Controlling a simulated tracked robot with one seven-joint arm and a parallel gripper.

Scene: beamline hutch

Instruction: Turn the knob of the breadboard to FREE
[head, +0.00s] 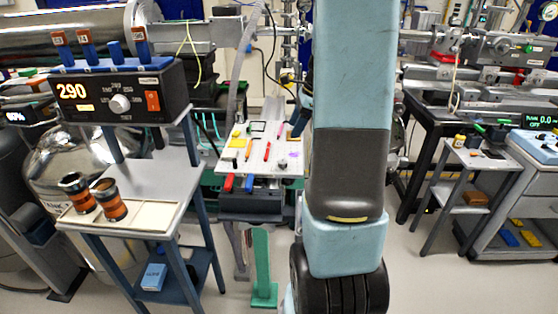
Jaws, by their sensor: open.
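A pale breadboard (240,167) with several small coloured items on it stands on a bench in the middle of the head view, just left of my arm. A small dark round piece (283,164) near its front right may be the knob, but it is too small to tell, and no FREE marking is readable. My arm stands upright in front and hides what lies right of the breadboard. My gripper cannot be made out in this view.
At left, a controller with a display reading 290 (72,91) stands above a table (165,180) holding two dark-and-copper cylinders (108,200). A green post (262,265) stands below the breadboard. At right are a small side table (470,157) and a blue-topped cabinet (535,147). Floor shows between.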

